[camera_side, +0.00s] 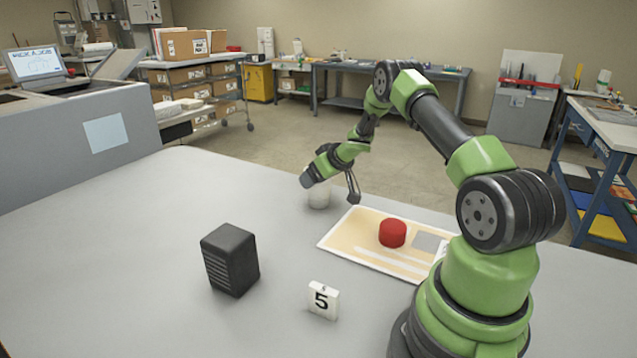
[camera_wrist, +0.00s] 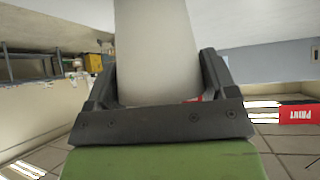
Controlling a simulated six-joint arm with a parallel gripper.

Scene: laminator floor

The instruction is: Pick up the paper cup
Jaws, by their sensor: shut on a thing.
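The white paper cup (camera_side: 319,197) stands on the grey table toward its far edge, partly hidden behind my gripper in the side view. My gripper (camera_side: 328,187) is down at the cup. In the wrist view the cup (camera_wrist: 155,50) fills the space between the two dark fingers of my gripper (camera_wrist: 158,85), one on each side of it. The gripper is shut on the cup. Whether the cup's base touches the table is hard to tell.
A printed sheet (camera_side: 345,240) lies right of the cup, with a red round object (camera_side: 392,233) on it. A black ribbed block (camera_side: 230,260) and a white number 5 marker (camera_side: 323,300) stand nearer the front. The table's left part is clear.

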